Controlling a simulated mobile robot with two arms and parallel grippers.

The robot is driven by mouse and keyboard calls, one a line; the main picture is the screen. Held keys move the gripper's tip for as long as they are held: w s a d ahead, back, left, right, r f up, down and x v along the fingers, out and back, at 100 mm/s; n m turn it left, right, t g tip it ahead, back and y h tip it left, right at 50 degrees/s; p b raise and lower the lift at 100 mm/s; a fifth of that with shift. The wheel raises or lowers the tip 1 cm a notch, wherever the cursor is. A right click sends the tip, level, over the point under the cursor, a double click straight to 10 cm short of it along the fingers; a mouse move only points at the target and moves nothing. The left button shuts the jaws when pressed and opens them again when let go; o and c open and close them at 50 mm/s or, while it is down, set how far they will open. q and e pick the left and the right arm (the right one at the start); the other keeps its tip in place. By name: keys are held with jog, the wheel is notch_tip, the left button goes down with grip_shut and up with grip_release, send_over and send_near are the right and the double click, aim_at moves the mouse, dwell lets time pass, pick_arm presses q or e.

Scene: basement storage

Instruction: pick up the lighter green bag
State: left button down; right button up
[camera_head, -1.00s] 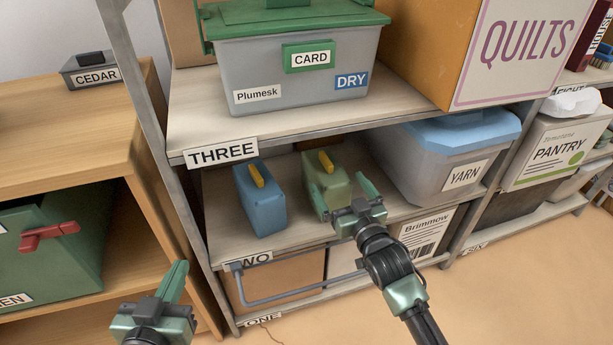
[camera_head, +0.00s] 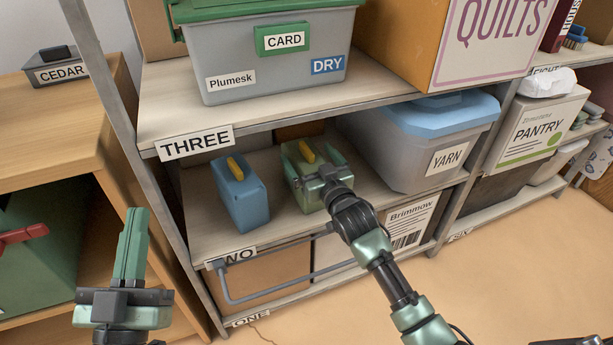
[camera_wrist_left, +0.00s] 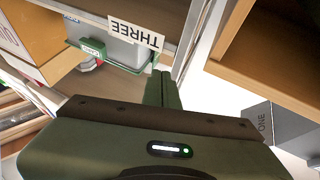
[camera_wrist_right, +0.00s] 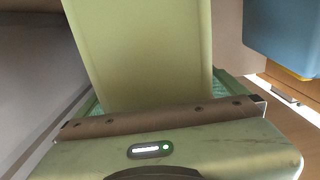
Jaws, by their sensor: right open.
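The light green bag (camera_head: 309,200) with a yellow handle (camera_head: 306,152) stands upright on the middle shelf, below the shelf labelled THREE. My right gripper (camera_head: 314,172) is at the bag, its open fingers on either side of it. In the right wrist view the bag (camera_wrist_right: 145,50) fills the middle between the fingers; I cannot tell whether they touch it. My left gripper (camera_head: 131,245) is shut and empty, low at the left, away from the bag.
A blue bag (camera_head: 242,200) with a yellow handle stands just left of the green bag. The YARN bin (camera_head: 405,155) is close on the right. The shelf THREE (camera_head: 200,115) lies above. A grey rail (camera_head: 270,293) sticks out below the shelf front.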

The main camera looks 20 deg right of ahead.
jog(key=shift+r, duration=0.1)
jog(key=c, duration=2)
jog(key=shift+r, duration=0.1)
